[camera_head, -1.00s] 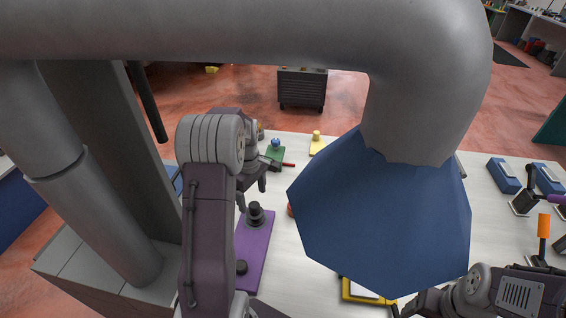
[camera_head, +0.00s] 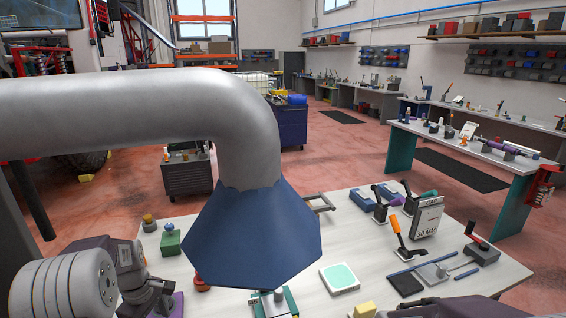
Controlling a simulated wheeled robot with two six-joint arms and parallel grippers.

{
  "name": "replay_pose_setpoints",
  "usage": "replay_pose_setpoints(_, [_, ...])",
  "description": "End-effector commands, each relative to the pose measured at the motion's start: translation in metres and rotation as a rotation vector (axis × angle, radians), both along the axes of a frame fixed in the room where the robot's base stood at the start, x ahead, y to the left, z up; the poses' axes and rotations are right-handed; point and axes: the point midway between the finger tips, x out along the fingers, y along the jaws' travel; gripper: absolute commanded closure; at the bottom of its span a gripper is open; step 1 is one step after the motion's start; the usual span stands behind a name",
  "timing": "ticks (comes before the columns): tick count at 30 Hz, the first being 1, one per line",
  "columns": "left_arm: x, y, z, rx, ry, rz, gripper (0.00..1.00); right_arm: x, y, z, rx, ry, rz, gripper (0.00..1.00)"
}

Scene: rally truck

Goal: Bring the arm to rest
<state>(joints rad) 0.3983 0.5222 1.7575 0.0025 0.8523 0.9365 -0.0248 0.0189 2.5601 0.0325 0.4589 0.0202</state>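My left arm comes in at the lower left, with its pale round joint and dark links. The dark part at its end, by my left gripper (camera_head: 152,299), is over the near left of the white table (camera_head: 225,298). Its fingers are not clear, so I cannot tell whether it is open or shut. A dark link of my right arm shows at the bottom right edge; the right gripper is out of the frame. A grey duct with a blue hood (camera_head: 250,235) hangs in front and hides part of the table.
On the table are a green block (camera_head: 171,243), a white tray with a pale green top (camera_head: 339,278), an orange-handled clamp (camera_head: 402,240), a grey 30 MM box (camera_head: 426,218) and a red-handled device (camera_head: 481,247). A dark cabinet (camera_head: 188,175) and another bench (camera_head: 470,150) stand beyond.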

Motion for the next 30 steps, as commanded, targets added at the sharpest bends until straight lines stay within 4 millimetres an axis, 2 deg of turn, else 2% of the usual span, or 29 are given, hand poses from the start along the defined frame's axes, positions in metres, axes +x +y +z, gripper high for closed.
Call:
replay_pose_setpoints(8, [-0.025, -0.059, 0.005, 0.012, -0.026, -0.381, 0.21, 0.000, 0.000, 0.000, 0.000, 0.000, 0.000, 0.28])
replay_pose_setpoints(14, [-0.067, -0.114, 0.006, 0.032, -0.056, -0.808, 0.21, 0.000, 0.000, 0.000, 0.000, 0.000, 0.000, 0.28])
replay_pose_setpoints(18, [-0.105, -0.144, 0.002, 0.053, -0.078, -1.116, 0.21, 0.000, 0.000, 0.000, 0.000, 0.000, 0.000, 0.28])
replay_pose_setpoints(22, [-0.127, -0.158, -0.001, 0.067, -0.090, -1.289, 0.21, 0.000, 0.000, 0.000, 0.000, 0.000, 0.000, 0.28])
replay_pose_setpoints(30, [-0.130, -0.159, -0.002, 0.068, -0.090, -1.314, 0.21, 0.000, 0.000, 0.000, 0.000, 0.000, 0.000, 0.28])
